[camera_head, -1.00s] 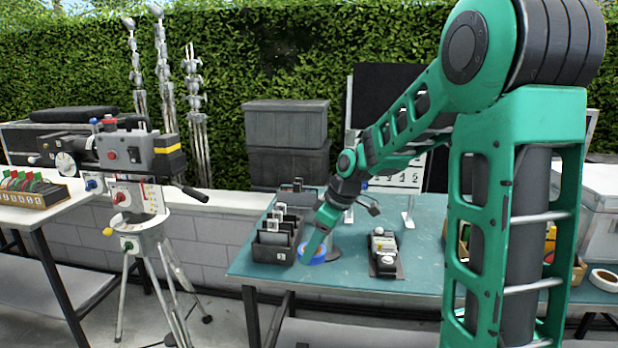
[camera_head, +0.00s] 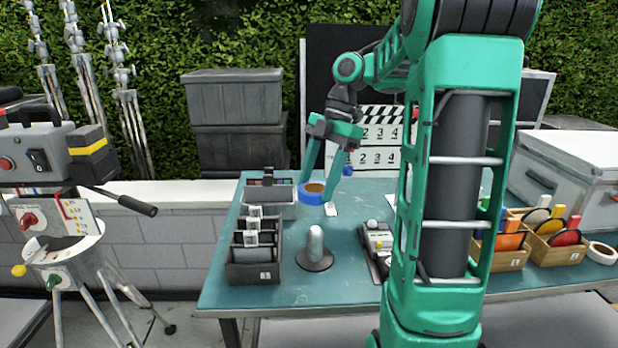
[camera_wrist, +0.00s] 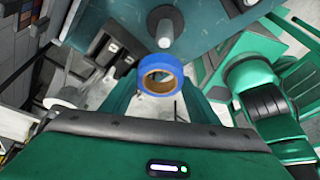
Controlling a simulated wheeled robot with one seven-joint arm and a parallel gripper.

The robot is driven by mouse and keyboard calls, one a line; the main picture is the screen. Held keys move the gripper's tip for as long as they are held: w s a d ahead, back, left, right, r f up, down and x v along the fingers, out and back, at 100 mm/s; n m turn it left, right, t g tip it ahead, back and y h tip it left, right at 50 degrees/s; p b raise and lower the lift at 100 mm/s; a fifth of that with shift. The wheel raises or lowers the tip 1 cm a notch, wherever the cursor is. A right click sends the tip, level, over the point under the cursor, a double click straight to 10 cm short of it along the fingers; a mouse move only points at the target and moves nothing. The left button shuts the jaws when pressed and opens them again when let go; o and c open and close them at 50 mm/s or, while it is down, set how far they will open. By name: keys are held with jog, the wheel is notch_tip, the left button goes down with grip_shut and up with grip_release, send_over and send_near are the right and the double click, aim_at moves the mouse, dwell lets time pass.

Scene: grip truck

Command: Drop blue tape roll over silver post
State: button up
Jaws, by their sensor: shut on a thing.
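The blue tape roll (camera_head: 312,200) is between the fingers of my gripper (camera_head: 316,188), which is shut on it. The roll is held above the teal table, with its brown core showing. The silver post (camera_head: 316,243) stands upright on a round dark base, nearer the front table edge. In the head view the roll appears above the post, clear of it. In the wrist view the roll (camera_wrist: 158,64) is between the fingers, and the post (camera_wrist: 166,32) shows just beyond it. The roll is not around the post.
A dark slotted box (camera_head: 254,262) stands left of the post, with a grey bin (camera_head: 270,198) behind it. A black-and-grey device (camera_head: 378,243) lies to the right. Wooden trays (camera_head: 502,250) and a white tape roll (camera_head: 602,253) are farther right.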

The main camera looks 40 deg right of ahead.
aim_at(317, 242)
jog(key=shift+f, duration=1.8)
jog(key=shift+d+f, duration=0.1)
jog(key=shift+f, duration=0.3)
jog(key=shift+s+r, duration=0.1)
jog(key=shift+f, duration=0.6)
jog(key=shift+f, duration=6.2)
jog(key=o, duration=1.1)
